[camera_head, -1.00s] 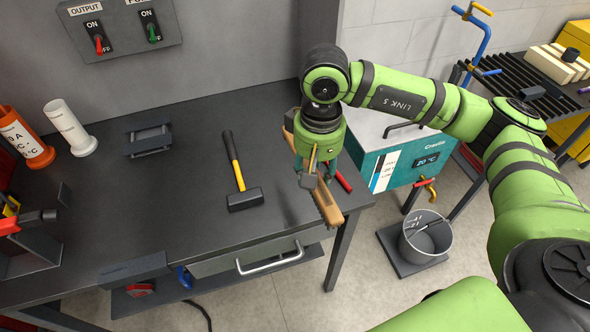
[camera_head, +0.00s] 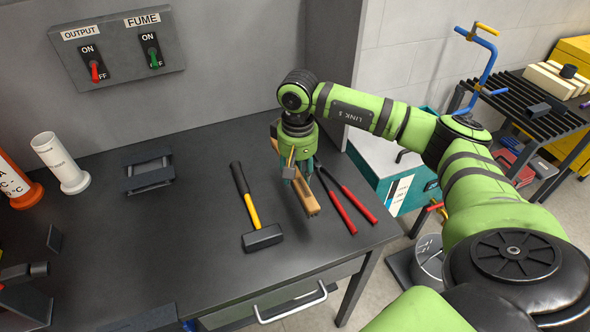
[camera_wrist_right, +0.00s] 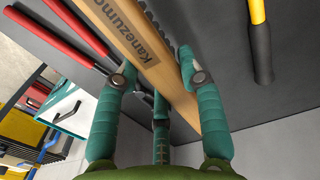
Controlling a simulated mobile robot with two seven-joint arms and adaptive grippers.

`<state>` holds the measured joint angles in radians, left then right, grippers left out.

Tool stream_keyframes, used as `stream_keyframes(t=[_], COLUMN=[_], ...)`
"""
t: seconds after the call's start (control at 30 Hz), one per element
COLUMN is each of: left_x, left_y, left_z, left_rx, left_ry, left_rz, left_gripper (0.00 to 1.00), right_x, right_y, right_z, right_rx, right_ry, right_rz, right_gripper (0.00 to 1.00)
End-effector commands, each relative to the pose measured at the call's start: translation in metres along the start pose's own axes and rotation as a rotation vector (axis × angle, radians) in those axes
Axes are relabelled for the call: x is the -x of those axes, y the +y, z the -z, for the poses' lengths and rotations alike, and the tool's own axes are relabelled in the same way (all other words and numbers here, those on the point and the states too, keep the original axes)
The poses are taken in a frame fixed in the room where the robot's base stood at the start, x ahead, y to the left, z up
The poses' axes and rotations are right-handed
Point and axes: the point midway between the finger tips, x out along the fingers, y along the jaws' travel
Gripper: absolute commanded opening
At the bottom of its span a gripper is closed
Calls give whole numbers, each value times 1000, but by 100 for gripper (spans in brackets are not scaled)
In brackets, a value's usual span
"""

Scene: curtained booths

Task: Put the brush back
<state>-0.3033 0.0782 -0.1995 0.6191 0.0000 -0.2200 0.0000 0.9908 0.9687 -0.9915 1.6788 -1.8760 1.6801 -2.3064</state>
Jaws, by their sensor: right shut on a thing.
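A long wooden brush (camera_head: 308,200) with dark bristles along one side is in my right gripper (camera_head: 299,172), over the right part of the dark workbench (camera_head: 130,235). In the right wrist view the brush (camera_wrist_right: 130,40) carries the word "Kanezumo" and lies between the teal fingers (camera_wrist_right: 155,95), which are shut on it. Its far end shows behind the gripper in the head view. I cannot tell whether it touches the bench top. My left gripper is not in view.
A yellow-handled hammer (camera_head: 262,238) lies left of the brush, and a red-handled tool (camera_head: 338,213) lies just right of it. A black holder (camera_head: 148,174) and a white cylinder (camera_head: 62,165) stand further left. A bucket (camera_head: 430,262) is beyond the right edge.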

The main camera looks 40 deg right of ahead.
Motion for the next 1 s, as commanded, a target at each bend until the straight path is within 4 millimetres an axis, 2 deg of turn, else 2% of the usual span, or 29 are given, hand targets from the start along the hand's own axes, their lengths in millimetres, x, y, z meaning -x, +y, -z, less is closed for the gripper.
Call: stream_keyframes(t=[0.33, 0.5, 0.7, 1.0], left_x=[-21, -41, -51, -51], left_y=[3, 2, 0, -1], left_z=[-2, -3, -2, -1], left_rx=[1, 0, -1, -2], left_ry=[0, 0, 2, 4], left_rz=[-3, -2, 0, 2], left_gripper=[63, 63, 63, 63], right_x=[-38, -55, -64, -64], right_y=[0, 0, 0, 0], right_z=[0, 0, 0, 0], right_rx=[0, 0, 0, 0], right_ry=[-1, 1, 2, 2], right_rz=[1, 1, 1, 1], right_gripper=[8, 8, 8, 8])
